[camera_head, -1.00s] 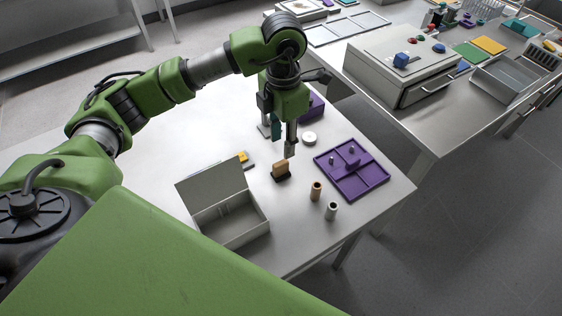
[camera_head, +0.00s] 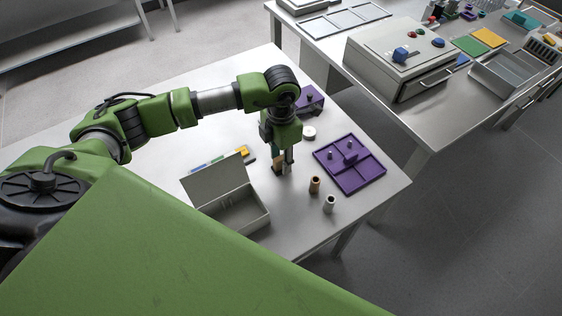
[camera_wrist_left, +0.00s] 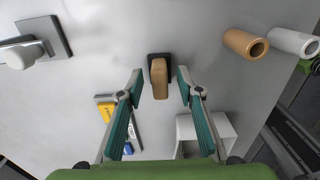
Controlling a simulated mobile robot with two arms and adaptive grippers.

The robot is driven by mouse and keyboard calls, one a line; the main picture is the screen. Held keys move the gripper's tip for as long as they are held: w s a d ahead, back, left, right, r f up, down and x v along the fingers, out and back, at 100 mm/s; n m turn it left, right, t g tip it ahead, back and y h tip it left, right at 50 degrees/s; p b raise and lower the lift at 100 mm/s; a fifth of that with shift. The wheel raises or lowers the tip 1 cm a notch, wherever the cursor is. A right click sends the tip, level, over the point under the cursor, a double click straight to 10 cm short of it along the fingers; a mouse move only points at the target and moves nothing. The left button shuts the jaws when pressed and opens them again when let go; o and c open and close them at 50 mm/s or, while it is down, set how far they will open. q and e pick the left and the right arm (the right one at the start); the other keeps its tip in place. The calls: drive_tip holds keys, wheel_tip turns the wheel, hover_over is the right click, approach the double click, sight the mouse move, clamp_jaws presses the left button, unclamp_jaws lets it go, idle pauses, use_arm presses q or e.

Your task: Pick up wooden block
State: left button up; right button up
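The wooden block (camera_wrist_left: 159,80) stands on a small dark base (camera_wrist_left: 152,58) on the near table. My left gripper (camera_wrist_left: 161,85) is open, with one finger on each side of the block. In the left wrist view gaps show between the fingers and the block. In the head view the left gripper (camera_head: 283,165) points down at the block (camera_head: 277,161), which is partly hidden by the fingers. My right gripper does not show.
An open grey box (camera_head: 232,208) stands left of the block. A purple tray (camera_head: 368,176) lies to the right. A brown cylinder (camera_head: 315,185) and a white cylinder (camera_head: 329,204) stand near the front edge.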

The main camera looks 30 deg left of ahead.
use_arm(q)
drive_tip(key=c, duration=0.9)
clamp_jaws()
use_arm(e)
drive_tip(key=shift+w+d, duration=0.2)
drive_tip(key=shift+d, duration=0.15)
use_arm(q)
drive_tip(key=shift+r, duration=0.15)
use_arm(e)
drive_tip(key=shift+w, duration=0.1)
use_arm(q)
drive_tip(key=shift+r, duration=0.6)
drive_tip(key=s+d+r+b, duration=0.2)
drive_tip(key=s+r+b, duration=0.3)
drive_tip(key=s+r, duration=0.6)
drive_tip(key=shift+s+d+r+b, duration=0.25)
drive_tip(key=shift+s+r+b, duration=0.05)
drive_tip(key=shift+s, duration=1.15)
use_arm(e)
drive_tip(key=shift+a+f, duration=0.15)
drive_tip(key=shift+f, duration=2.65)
